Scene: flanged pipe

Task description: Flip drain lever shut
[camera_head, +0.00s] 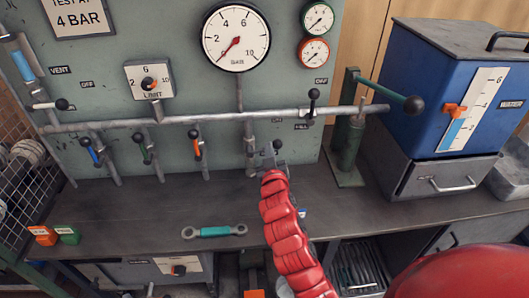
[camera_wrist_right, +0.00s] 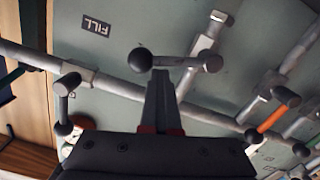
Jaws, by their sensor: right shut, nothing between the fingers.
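A lever with a black knob (camera_head: 278,144) sits on the short vertical pipe below the long grey pipe. No drain label is readable, so I cannot confirm that it is the drain lever. In the right wrist view, its handle (camera_wrist_right: 178,62) runs sideways between a dark knob and a round pivot. My right gripper (camera_head: 269,162) is just below and in front of this lever. It is shut and empty, and its fingertips (camera_wrist_right: 160,76) overlap the handle in the wrist view. I cannot tell whether they touch. My left gripper is not in view.
Blue (camera_head: 92,152), green (camera_head: 144,150) and orange (camera_head: 197,146) levers hang to the left. Another black-knobbed lever (camera_head: 313,97) stands upright to the right. A green hand pump (camera_head: 349,140) and blue tank (camera_head: 440,100) are further right.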

